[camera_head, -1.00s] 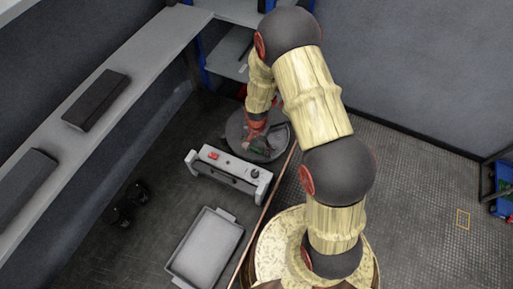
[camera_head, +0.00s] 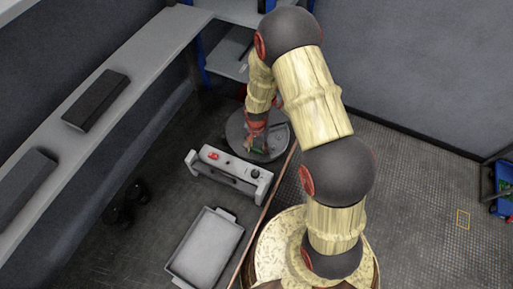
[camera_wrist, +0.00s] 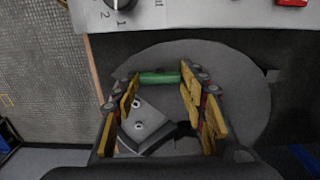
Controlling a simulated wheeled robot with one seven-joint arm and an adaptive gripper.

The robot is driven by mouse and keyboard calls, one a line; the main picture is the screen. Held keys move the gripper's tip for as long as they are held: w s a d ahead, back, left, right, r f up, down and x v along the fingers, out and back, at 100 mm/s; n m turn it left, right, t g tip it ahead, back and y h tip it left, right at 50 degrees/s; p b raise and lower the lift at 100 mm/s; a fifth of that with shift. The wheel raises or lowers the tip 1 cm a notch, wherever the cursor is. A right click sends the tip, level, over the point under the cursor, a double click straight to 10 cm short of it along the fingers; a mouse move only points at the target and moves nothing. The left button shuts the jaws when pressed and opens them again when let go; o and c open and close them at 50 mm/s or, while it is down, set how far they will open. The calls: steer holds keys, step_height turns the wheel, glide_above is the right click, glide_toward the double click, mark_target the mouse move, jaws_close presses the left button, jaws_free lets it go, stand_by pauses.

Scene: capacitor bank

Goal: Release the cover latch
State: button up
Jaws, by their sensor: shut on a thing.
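A green bar (camera_wrist: 160,77) lies crosswise between the fingertips of my gripper (camera_wrist: 158,80) in the wrist view. My gripper is shut on this bar, with yellow pads on either side. A grey plate (camera_wrist: 147,127) with two round screw heads sits between the fingers, nearer the palm. Behind them is a round grey disc (camera_wrist: 235,95). In the head view my gripper (camera_head: 257,143) points down over the same disc (camera_head: 279,147), and only a little green shows there. I cannot tell which part is the cover latch or whether it is released.
A grey box (camera_head: 225,174) with a red switch, a dark knob and end handles stands close beside the disc. A grey tray (camera_head: 205,247) lies on the floor in front. A long shelf (camera_head: 110,110) with dark boxes runs along the left. Open floor lies at right.

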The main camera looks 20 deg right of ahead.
steer(key=shift+n, duration=0.3)
steer(key=n, duration=0.3)
steer(key=shift+n+b, duration=0.3)
steer(key=n, duration=0.3)
steer(key=shift+n, duration=0.3)
steer(key=n, duration=0.4)
steer(key=shift+n+b, duration=0.3)
steer(key=shift+n, duration=1.8)
steer(key=o, duration=1.2)
